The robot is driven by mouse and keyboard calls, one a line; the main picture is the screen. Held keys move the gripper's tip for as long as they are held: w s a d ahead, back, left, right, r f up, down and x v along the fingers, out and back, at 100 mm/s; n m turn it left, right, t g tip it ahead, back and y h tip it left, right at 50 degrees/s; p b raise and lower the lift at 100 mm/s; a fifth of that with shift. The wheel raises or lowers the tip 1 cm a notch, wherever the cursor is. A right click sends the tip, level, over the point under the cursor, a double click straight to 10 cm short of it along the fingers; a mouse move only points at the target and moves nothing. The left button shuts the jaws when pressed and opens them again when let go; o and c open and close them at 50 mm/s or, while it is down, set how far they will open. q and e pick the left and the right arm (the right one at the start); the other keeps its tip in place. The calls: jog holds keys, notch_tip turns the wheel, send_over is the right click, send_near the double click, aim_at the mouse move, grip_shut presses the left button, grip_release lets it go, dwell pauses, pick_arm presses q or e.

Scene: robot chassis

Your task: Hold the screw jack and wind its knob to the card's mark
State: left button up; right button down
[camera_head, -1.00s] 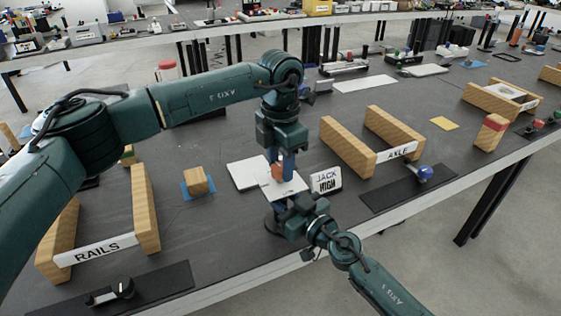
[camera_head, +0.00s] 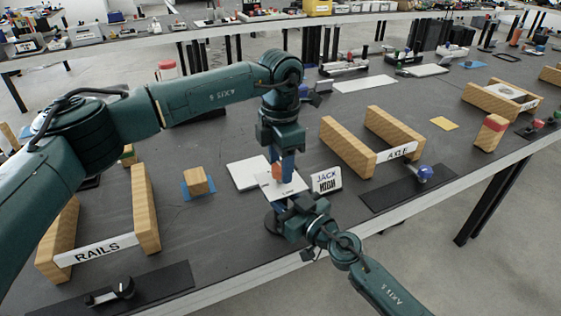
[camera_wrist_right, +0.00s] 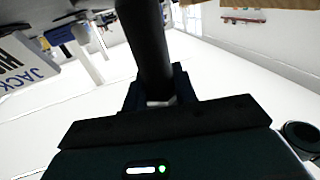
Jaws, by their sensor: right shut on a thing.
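The screw jack stands near the table's front edge. Its dark round foot (camera_head: 271,224) shows below my right gripper, and its black post (camera_wrist_right: 148,45) fills the right wrist view between the fingers. My right gripper (camera_head: 285,212) is shut on this post. A white plate (camera_head: 270,185) with small marks lies above it, below an orange part (camera_head: 277,171). My left gripper (camera_head: 283,168) points down at the orange part with blue fingers, hiding much of it; whether they grip it is unclear. The card (camera_head: 326,180) reads JACK HIGH and stands just right; it also shows in the right wrist view (camera_wrist_right: 22,65).
A white sheet (camera_head: 246,173) lies behind the jack. Wooden rails labelled AXLE (camera_head: 347,147) stand to the right, and rails labelled RAILS (camera_head: 146,208) to the left. A wooden block (camera_head: 196,181) sits on a blue patch. A dark strip with a blue knob (camera_head: 424,172) lies right.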

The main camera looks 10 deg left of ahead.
aim_at(280, 166)
pick_arm(q)
jog(key=shift+o, duration=1.3)
notch_tip(280, 166, up, 12)
pick_arm(e)
jog(key=c, duration=0.5)
grip_release()
